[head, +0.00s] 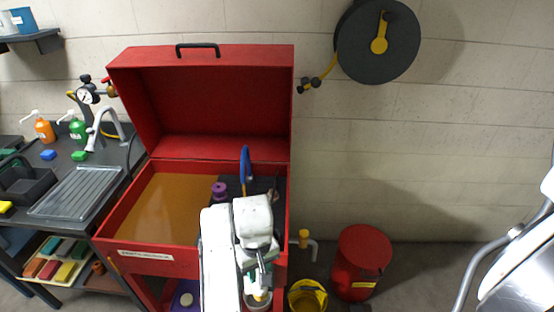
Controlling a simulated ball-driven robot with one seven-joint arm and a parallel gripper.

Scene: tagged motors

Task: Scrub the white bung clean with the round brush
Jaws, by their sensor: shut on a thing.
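My gripper (262,283) hangs below my white wrist at the front right of the open red parts washer. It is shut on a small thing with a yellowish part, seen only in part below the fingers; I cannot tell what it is. A pale round shape (258,303) shows just beneath, at the bottom edge of the view. I cannot make out the white bung or the round brush for certain. A blue rounded thing on an orange stem (245,165) stands upright in the washer's right part, behind my wrist. My arm hides much of the washer's front right.
The red washer (200,56) has its lid raised; a brown basin (165,205) fills its left. A purple-topped thing (219,190) stands beside my arm. A yellow bucket (307,297) and red bin (362,262) stand at right.

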